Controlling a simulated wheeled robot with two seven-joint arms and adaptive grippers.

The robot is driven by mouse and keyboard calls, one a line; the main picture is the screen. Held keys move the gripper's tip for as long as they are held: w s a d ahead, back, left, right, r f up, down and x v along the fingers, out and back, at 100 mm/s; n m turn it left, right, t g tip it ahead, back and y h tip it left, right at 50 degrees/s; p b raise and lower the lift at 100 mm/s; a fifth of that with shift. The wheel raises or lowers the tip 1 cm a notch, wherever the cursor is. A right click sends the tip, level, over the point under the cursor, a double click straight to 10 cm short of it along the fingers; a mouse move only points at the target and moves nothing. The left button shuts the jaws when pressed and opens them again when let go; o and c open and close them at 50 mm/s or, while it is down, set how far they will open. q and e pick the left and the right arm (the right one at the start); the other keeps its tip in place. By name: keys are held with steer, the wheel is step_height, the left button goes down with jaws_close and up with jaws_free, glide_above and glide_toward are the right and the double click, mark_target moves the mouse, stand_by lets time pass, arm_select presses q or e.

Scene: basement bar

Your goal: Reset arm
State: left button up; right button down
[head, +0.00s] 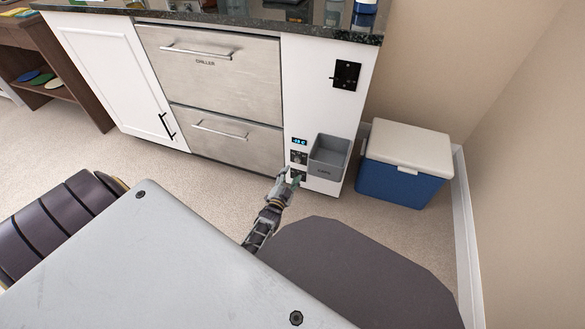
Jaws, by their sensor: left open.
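My left gripper (291,178) is in front of the lower right part of the white counter unit. It is open, with its fingertips close to the small control panel (298,157). I cannot tell whether the fingertips touch the panel. A small greenish thing shows at the fingertips, too small to make out. My right gripper is not in the head view.
A grey bin (328,158) is mounted on the unit just right of my left gripper. A blue cooler (401,182) with a white lid stands by the right wall. Steel chiller drawers (225,85) are left. Carpet lies clear before the cabinet (112,75).

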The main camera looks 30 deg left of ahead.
arm_select(q)
steer(key=shift+d, duration=0.1)
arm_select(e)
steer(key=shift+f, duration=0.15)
